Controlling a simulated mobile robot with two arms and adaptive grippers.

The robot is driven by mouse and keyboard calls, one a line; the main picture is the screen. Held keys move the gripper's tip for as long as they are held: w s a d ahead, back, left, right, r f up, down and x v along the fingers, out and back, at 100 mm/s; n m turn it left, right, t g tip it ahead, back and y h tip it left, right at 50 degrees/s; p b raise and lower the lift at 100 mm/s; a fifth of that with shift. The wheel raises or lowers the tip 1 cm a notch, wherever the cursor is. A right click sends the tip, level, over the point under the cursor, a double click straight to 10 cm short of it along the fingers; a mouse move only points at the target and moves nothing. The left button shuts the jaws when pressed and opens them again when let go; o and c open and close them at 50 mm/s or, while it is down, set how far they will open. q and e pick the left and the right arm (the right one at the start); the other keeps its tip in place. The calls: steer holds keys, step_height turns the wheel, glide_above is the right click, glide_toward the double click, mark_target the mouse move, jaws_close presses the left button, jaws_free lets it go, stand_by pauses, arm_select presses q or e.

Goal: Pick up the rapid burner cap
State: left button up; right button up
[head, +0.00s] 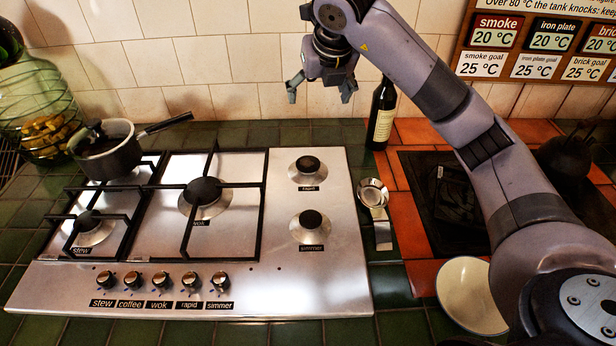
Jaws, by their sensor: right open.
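The rapid burner cap (308,164) is a small round black disc. It sits on its silver burner at the back right of the steel hob (340,280), with a small label in front of it that is hard to read. My right gripper (319,92) is open and empty. It appears above and behind the cap in the picture, in front of the tiled wall, with its fingers apart and pointing down. Nothing hides the cap. My left gripper is out of view.
A similar simmer cap (310,218) lies in front. Black grates and a saucepan (107,150) occupy the hob's left side. A dark bottle (381,115) stands behind right, near my right arm. A small metal cup (373,193) and a cream bowl (470,295) are right of the hob.

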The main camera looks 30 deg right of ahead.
step_height(320, 180, down, 9)
steer(key=b, duration=0.7)
glide_toward(308, 163)
steer(key=x, duration=0.3)
steer(key=shift+w+f, duration=0.15)
steer(key=shift+w, duration=0.1)
steer(key=shift+p+x, duration=0.3)
steer(key=shift+x, duration=2.35)
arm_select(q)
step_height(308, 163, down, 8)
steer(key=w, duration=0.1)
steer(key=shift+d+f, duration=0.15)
arm_select(e)
steer(key=shift+s, duration=0.15)
steer(key=shift+c, duration=0.4)
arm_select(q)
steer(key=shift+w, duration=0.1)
arm_select(e)
steer(key=c, duration=1.2)
